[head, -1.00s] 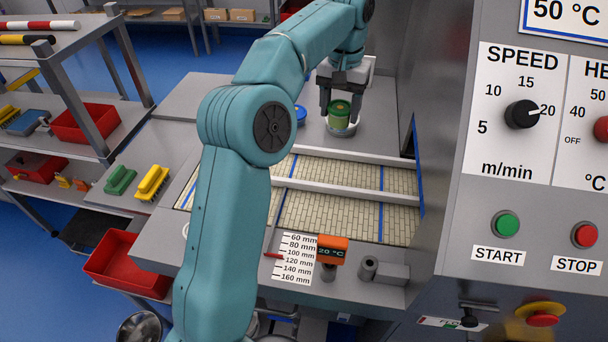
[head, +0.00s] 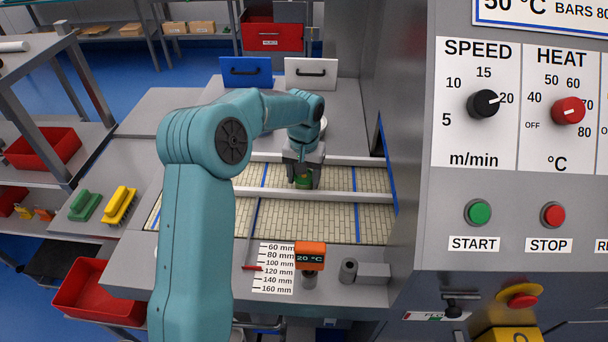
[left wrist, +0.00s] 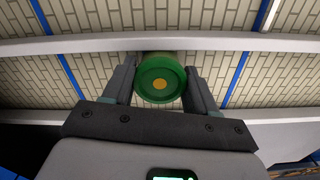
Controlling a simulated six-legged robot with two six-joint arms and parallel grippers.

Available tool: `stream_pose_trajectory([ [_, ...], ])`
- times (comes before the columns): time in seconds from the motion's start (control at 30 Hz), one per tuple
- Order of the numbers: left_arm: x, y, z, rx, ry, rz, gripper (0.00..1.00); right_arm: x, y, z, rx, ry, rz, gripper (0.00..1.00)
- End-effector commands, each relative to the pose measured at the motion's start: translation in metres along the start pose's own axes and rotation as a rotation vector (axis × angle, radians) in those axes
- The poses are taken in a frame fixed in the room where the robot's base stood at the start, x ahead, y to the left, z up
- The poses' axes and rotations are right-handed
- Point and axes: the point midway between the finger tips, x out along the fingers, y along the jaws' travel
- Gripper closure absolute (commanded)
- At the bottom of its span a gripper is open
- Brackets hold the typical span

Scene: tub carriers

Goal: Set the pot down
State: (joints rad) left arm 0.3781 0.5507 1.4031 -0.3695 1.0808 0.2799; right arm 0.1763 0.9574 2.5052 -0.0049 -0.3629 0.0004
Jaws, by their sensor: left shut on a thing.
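The pot (head: 303,183) is small and green, and mostly hidden by my left gripper in the head view. In the left wrist view its round green top with a yellow dot (left wrist: 160,79) sits between the two fingers. My left gripper (head: 302,178) points down and is shut on the pot, over the tiled conveyor belt (head: 325,215), around the lane between the two grey rails. I cannot tell whether the pot touches the belt. My right gripper is not in view.
A grey rail (head: 340,197) runs close in front of the pot. An orange 20 °C display (head: 310,254) and a millimetre scale (head: 275,268) stand at the front edge. The machine panel (head: 500,225) rises at the right. Blue lines cross the belt.

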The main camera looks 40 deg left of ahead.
Motion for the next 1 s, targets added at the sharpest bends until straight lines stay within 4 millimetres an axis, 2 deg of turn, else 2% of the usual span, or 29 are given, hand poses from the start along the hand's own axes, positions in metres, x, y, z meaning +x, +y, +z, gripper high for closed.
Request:
stream_pose_trajectory([
  [0.2, 0.002, 0.0, 0.0, 0.0, 0.001, 0.0, 0.74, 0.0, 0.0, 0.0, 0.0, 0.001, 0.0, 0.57],
  [0.23, 0.002, 0.0, 0.0, 0.0, 0.0, 0.0, 0.33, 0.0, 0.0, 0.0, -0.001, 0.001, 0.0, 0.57],
  [0.27, 0.002, 0.0, 0.0, 0.0, 0.0, 0.0, 0.23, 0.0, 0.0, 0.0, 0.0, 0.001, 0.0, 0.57],
  [0.3, 0.002, 0.0, 0.0, 0.0, 0.0, 0.0, 0.17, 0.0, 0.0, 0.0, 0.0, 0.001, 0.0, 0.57],
  [0.57, 0.001, 0.0, 0.0, 0.0, 0.0, 0.0, 0.17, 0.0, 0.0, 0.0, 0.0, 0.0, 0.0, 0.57],
  [0.67, -0.005, 0.0, -0.001, 0.0, 0.003, 0.001, 0.17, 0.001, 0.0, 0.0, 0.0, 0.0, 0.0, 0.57],
  [0.77, -0.021, 0.001, -0.001, 0.0, 0.005, 0.001, 0.17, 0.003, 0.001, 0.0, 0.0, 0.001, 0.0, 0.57],
  [1.0, -0.078, 0.0, -0.002, -0.001, 0.005, 0.001, 0.17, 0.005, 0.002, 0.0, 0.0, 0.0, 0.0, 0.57],
])
